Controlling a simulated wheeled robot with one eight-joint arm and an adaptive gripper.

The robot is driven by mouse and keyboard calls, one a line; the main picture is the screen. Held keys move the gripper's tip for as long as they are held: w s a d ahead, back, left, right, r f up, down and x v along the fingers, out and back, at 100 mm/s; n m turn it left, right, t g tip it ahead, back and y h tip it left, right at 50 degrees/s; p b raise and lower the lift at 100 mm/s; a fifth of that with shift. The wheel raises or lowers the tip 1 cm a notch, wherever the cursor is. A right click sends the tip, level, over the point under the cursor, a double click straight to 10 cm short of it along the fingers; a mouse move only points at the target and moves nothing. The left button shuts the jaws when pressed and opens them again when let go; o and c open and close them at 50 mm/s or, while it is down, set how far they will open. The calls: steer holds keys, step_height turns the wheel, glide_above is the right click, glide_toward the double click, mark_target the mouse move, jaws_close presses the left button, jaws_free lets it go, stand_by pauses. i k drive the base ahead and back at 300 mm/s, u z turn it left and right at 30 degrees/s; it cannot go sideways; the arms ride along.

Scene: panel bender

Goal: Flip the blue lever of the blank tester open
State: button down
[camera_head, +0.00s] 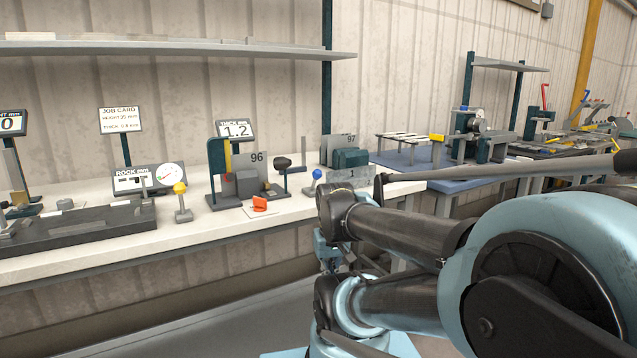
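A lever with a blue ball knob (317,174) stands on the white bench, its short stem mostly upright. It is just left of a grey block marked 1 (349,175) and a dark green unit (350,158) with a 97 plate behind it. I cannot tell for sure which of these bodies the lever belongs to. My arm reaches in from the right, and its dark joint is close to the lever's lower right in the picture. The arm's lower end drops below the bench edge. I cannot make out my gripper's fingers.
On the white bench (225,220) are a yellow-knobbed lever (180,188), a 96-marked device (247,182), an orange piece (260,203) and a dial gauge (169,172). A shelf (180,47) hangs above. More tables with equipment stand at the right. The bench front is mostly clear.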

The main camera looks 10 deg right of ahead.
mark_target(317, 174)
steer(key=u, duration=0.8)
steer(key=k, duration=2.25)
steer(key=z, duration=1.25)
steer(key=i, duration=1)
